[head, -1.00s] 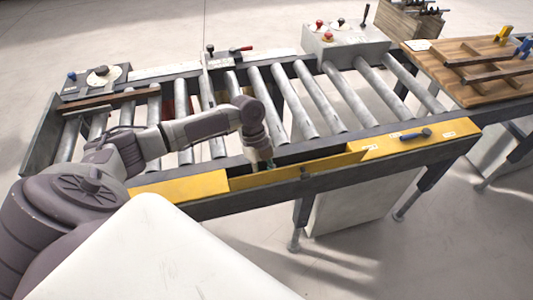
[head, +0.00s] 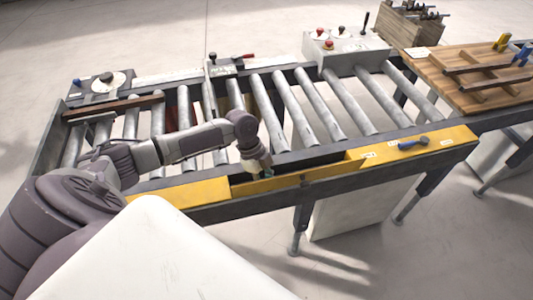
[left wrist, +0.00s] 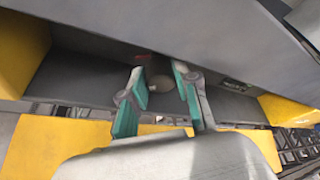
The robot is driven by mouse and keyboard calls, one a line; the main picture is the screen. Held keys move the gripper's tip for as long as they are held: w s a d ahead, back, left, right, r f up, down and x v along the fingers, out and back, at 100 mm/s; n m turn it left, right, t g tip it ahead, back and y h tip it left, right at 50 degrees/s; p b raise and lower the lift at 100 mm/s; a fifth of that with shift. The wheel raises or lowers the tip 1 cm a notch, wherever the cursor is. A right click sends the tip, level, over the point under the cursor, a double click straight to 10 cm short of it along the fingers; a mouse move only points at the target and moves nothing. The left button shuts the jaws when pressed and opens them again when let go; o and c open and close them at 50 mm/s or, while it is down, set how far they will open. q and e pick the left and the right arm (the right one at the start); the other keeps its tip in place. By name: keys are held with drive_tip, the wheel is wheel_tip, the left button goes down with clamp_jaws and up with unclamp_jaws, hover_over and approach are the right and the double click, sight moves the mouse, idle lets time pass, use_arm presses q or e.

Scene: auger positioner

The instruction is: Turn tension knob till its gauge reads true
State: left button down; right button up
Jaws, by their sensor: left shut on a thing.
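My left gripper (head: 260,168) reaches down into a dark recess between the yellow covers on the near side of the roller conveyor. In the left wrist view its two green-padded fingers (left wrist: 163,90) are shut on a small brownish round knob (left wrist: 159,80), which looks to be the tension knob. The fingers and the dark recess hide part of the knob, and in the head view the gripper hides it.
Yellow covers (head: 420,145) flank the recess; a blue-handled tool (head: 413,142) lies on the right one. Steel rollers (head: 290,110) lie behind. A grey control box (head: 345,48) with red and black knobs stands at the back, and a wooden board (head: 470,75) at right.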

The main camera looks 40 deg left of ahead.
use_arm(q)
drive_tip(key=c, duration=0.9)
unclamp_jaws()
drive_tip(key=shift+o, duration=0.2)
drive_tip(key=v, duration=0.8)
drive_tip(key=shift+w, duration=0.15)
